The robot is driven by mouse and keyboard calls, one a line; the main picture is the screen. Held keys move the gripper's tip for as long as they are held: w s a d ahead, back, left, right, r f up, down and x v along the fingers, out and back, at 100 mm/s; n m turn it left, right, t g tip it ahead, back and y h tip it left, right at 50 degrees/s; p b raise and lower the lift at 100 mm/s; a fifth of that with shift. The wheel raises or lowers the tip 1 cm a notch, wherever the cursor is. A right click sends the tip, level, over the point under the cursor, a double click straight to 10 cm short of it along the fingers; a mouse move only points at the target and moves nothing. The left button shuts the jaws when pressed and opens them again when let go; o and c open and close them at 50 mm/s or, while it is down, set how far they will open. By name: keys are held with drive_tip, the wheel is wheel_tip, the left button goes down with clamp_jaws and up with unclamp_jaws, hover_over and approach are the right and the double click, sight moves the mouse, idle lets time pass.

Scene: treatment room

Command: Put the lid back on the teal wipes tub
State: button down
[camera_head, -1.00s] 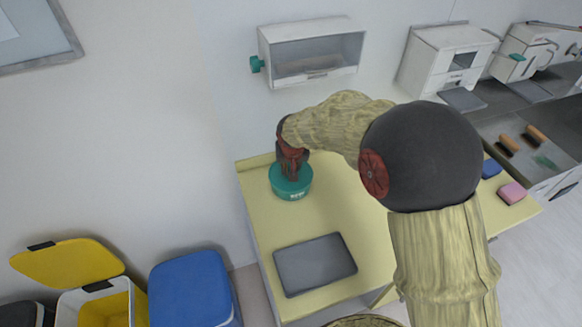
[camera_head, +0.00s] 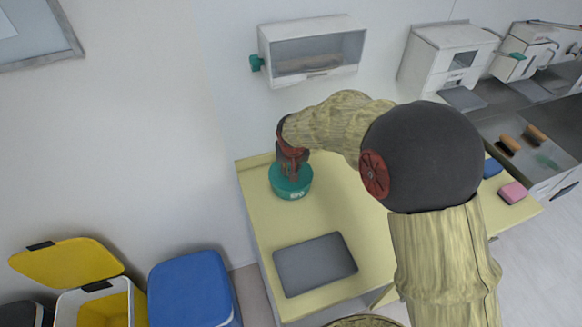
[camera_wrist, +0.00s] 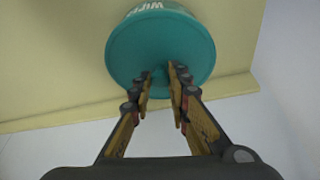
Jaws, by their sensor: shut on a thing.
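The teal wipes tub (camera_head: 292,190) stands upright near the far left corner of the pale yellow counter. White lettering shows on its side, and the tub shows in the wrist view too (camera_wrist: 185,22). A round teal lid (camera_wrist: 128,50) covers its top in the wrist view. My gripper (camera_head: 291,172) points down over the tub. In the wrist view its two fingers (camera_wrist: 160,85) close in at the middle of the lid. It is shut on the lid, whose gripped part is mostly hidden between the fingertips. I see no clear gap between lid and tub.
A grey flat tray (camera_head: 315,265) lies on the counter in front of the tub. A white wall cabinet (camera_head: 312,50) hangs behind. A blue block (camera_head: 491,168) and a pink block (camera_head: 513,192) lie to the right. Yellow (camera_head: 70,262) and blue (camera_head: 192,288) bins stand at lower left.

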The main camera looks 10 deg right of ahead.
drive_tip(key=c, duration=1.6)
unclamp_jaws()
drive_tip(key=shift+o, duration=1.3)
drive_tip(key=shift+o, duration=1)
drive_tip(key=shift+r, duration=0.1)
drive_tip(key=shift+r+p, duration=2)
drive_tip(key=shift+r, duration=1.45)
drive_tip(key=shift+c, duration=1.2)
